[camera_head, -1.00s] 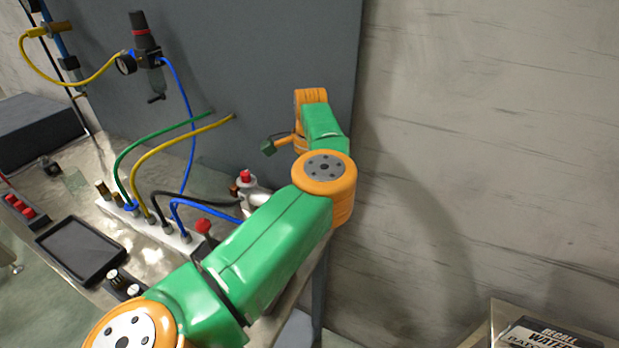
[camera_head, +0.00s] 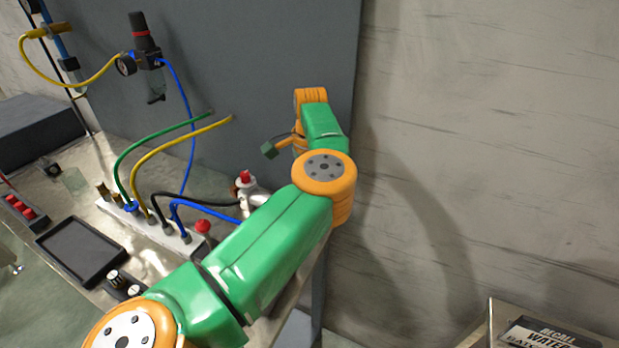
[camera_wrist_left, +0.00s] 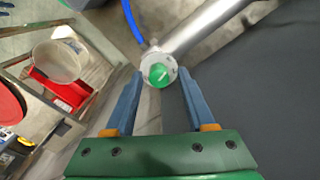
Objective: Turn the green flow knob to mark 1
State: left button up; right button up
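The green flow knob (camera_wrist_left: 159,75) shows in the left wrist view, with a pale line on its face. It sits in a light round collar (camera_wrist_left: 158,68) at the end of a grey metal pipe (camera_wrist_left: 205,25). Marks on the collar are too small to read. My left gripper (camera_wrist_left: 160,71) is open, its two blue fingers on either side of the knob in the picture, with visible gaps. I cannot tell whether the fingertips reach the knob's depth. In the head view my green and orange arm crosses the middle; its fingers and the knob do not show. My right gripper is not in view.
In the head view, a bench holds a dark tablet (camera_head: 80,251), a white manifold (camera_head: 150,228) with coloured hoses and a red-topped valve (camera_head: 245,180). A grey panel (camera_head: 270,50) stands behind. The wrist view shows a red bin (camera_wrist_left: 62,90) and a blue hose (camera_wrist_left: 131,20).

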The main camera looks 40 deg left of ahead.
pick_arm(q)
jog(key=shift+f, duration=0.1)
notch_tip(320, 180, up, 7)
jog(key=shift+s+r+b, duration=0.1)
jog(key=shift+b, duration=0.25)
dwell(0.4)
